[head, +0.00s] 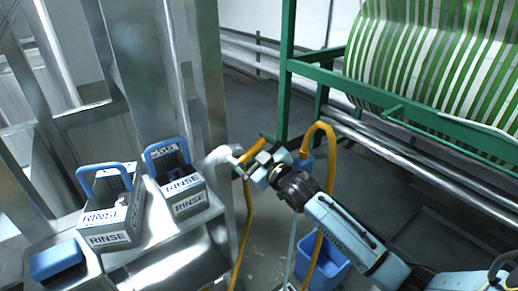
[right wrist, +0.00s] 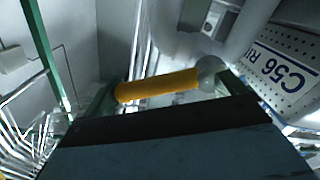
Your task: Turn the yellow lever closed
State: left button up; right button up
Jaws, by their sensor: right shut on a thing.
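The yellow lever (right wrist: 157,86) lies across the right wrist view, its right end joined to a round grey fitting (right wrist: 211,73). In the head view, the lever (head: 255,147) shows partly at the end of my right arm, beside the pale pipe end. My right gripper (head: 247,161) is shut on the lever, and its fingers hide part of it. In the right wrist view the lever lies just beyond the dark gripper body. My left gripper is not in view.
Two grey bins labelled RINSE (head: 111,238) (head: 189,204) with blue handles stand on a metal bench at left. A yellow hose (head: 331,160) loops behind my arm. A blue bucket (head: 322,262) is below. A green frame (head: 440,144) with striped webbing is at right.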

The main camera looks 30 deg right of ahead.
aim_at(241, 158)
jog(key=n+p, duration=0.1)
jog(key=r+n+p, duration=0.1)
jog(key=shift+s+a+r+n, duration=0.1)
jog(key=shift+a+r+n, duration=0.1)
jog(key=shift+a+n, duration=0.2)
jog(key=n, duration=0.1)
jog(key=a+n+p, duration=0.1)
jog(key=shift+r+n, duration=0.4)
jog(key=n+p, duration=0.1)
jog(key=a+n, duration=0.1)
jog(key=n, duration=0.1)
jog(key=shift+s+a+r+p, duration=0.15)
jog(key=shift+a+r+p, duration=0.05)
jog(key=shift+r+p, duration=0.15)
jog(key=shift+s+a+n+p, duration=0.15)
jog(key=shift+a+n, duration=0.25)
jog(key=shift+n, duration=0.55)
jog(key=shift+a+n+p, duration=0.2)
jog(key=shift+a+n, duration=0.15)
jog(key=shift+n, duration=0.6)
jog(key=o, duration=1)
jog(key=shift+s, duration=0.1)
